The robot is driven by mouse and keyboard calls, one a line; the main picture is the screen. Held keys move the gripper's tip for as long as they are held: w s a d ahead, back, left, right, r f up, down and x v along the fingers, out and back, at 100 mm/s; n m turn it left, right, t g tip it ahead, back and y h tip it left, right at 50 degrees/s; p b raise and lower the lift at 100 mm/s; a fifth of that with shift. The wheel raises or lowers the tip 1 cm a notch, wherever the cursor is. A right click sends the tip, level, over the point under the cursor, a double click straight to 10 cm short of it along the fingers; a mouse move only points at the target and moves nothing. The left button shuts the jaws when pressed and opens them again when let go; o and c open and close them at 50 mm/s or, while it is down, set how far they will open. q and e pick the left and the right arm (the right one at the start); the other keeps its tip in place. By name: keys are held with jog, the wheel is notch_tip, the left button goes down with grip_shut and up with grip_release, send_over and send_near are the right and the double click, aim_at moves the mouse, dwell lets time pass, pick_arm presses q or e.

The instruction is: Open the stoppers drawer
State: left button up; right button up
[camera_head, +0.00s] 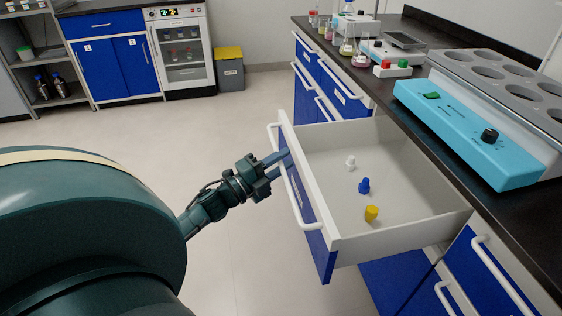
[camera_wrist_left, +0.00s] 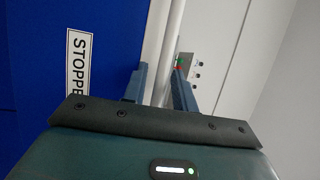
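The stoppers drawer (camera_head: 318,240) is pulled well out from the counter, its blue front and white handle (camera_head: 309,227) facing left. A white stopper (camera_head: 350,163), a blue stopper (camera_head: 364,186) and a yellow stopper (camera_head: 371,214) stand inside it. My left gripper (camera_head: 283,160) is at the far part of the handle. In the left wrist view, the two fingers (camera_wrist_left: 161,72) are apart on either side of the handle bar (camera_wrist_left: 170,45). Part of the drawer's label (camera_wrist_left: 76,62) shows beside them. My right gripper is not in view.
A dark counter (camera_head: 478,222) runs along the right with a blue device (camera_head: 465,125) on it. Below it are other blue drawers (camera_head: 331,75). A bin (camera_head: 230,70) stands at the back. The floor (camera_head: 140,135) is clear on the left.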

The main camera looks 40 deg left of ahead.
pick_arm(q)
jog(key=shift+o, duration=0.4)
jog(key=shift+s, duration=0.1)
jog(key=shift+s+a+f, duration=0.1)
jog(key=shift+s, duration=0.2)
jog(key=v, duration=1.2)
jog(key=shift+s, duration=0.15)
